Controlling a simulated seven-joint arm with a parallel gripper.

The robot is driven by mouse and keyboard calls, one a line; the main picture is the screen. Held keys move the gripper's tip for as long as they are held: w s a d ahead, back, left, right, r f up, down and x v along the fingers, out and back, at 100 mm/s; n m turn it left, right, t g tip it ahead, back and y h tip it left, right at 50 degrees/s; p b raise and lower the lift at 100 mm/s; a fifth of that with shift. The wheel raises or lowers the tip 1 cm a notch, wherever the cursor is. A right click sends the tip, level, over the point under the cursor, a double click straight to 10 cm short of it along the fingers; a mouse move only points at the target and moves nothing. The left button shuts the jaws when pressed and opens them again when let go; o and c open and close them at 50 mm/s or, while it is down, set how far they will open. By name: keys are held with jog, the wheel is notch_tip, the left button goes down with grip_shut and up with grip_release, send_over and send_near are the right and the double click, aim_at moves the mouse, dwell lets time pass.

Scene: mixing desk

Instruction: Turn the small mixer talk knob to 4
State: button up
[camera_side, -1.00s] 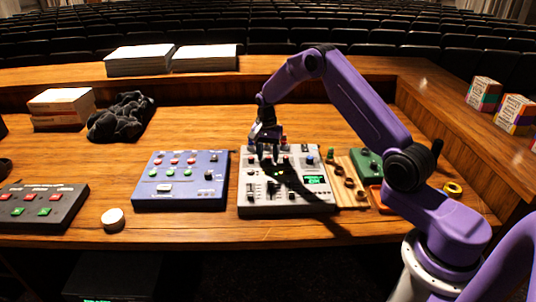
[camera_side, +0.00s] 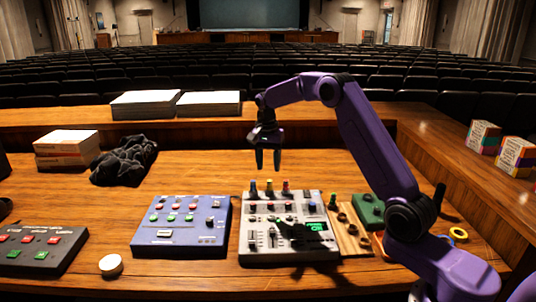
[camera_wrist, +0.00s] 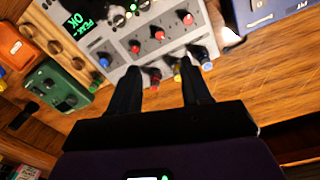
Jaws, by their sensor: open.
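The small mixer is the light grey panel (camera_side: 270,250) at the front middle of the desk, with sliders, small knobs and a lit green screen (camera_side: 315,225). In the wrist view the mixer (camera_wrist: 125,35) is upside down, and its screen (camera_wrist: 82,20) reads "PEAK OK". I cannot read which knob is the talk knob. Red knobs (camera_wrist: 160,35) and a blue knob (camera_wrist: 104,62) show on the panel. Coloured pieces (camera_side: 269,187) stand along its back edge. My gripper (camera_side: 268,160) hangs above that back edge, open and empty, apart from the mixer; its fingers also show in the wrist view (camera_wrist: 161,70).
A blue button panel (camera_side: 180,245) stands left of the mixer, a black one (camera_side: 40,250) farther left. A wooden strip with rings (camera_side: 350,235) and a green box (camera_side: 370,207) are to the right. A dark cloth (camera_side: 125,160) lies behind left. Desk behind the mixer is clear.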

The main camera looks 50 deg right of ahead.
notch_tip(320, 180, up, 3)
jog(key=shift+r, duration=0.1)
jog(key=shift+a, duration=0.1)
jog(key=s+a+r+n, duration=0.3)
jog(key=s+a+n, duration=0.9)
jog(key=s+a, duration=0.5)
jog(key=s+f+n, duration=0.3)
jog(key=s+n, duration=1)
jog(key=s, duration=1.2)
jog(key=shift+s+d+t+y, duration=0.3)
jog(key=shift+d, duration=0.05)
